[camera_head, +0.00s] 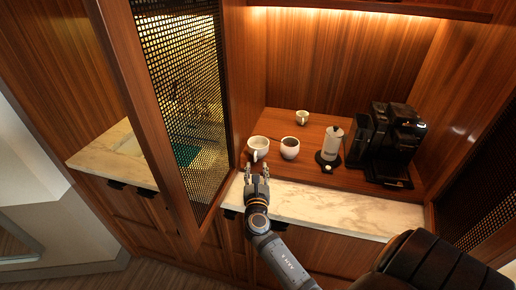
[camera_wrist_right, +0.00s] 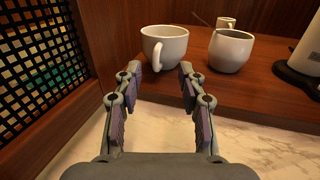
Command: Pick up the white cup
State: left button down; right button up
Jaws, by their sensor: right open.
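A white cup (camera_head: 258,143) with a handle stands upright on the wooden shelf at the left of the niche. In the right wrist view the cup (camera_wrist_right: 167,42) is ahead of the fingers, its handle turned toward me. My right gripper (camera_head: 257,168) is open just in front of it, above the marble edge. Its fingers (camera_wrist_right: 158,72) are apart with nothing between them, and the cup is beyond the tips. A second white cup (camera_head: 289,148) with dark contents stands to the right. A smaller white cup (camera_head: 302,117) stands farther back. My left gripper is not in view.
A mesh-panelled wooden door (camera_head: 185,85) stands close to the left of my right gripper. A white canister (camera_head: 332,144) on a dark base and a black coffee machine (camera_head: 395,140) stand to the right. The marble strip (camera_head: 320,205) in front is clear.

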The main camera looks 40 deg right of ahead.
aim_at(258, 151)
jog(key=shift+w+d, duration=0.4)
jog(key=shift+w, duration=0.15)
jog(key=shift+w+d+f, duration=0.15)
jog(key=shift+f, duration=0.05)
jog(key=shift+w+d+r+p, duration=0.25)
jog(key=shift+w+p, duration=0.1)
jog(key=shift+w, duration=0.25)
jog(key=x, duration=0.3)
jog(key=shift+w+d+f, duration=0.1)
jog(key=shift+w+f, duration=0.2)
jog(key=shift+w+d+f, duration=0.1)
jog(key=shift+c, duration=0.4)
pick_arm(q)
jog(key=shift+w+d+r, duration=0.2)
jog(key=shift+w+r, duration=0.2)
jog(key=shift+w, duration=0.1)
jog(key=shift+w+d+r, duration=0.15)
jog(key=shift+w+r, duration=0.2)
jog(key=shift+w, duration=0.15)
pick_arm(e)
grip_shut()
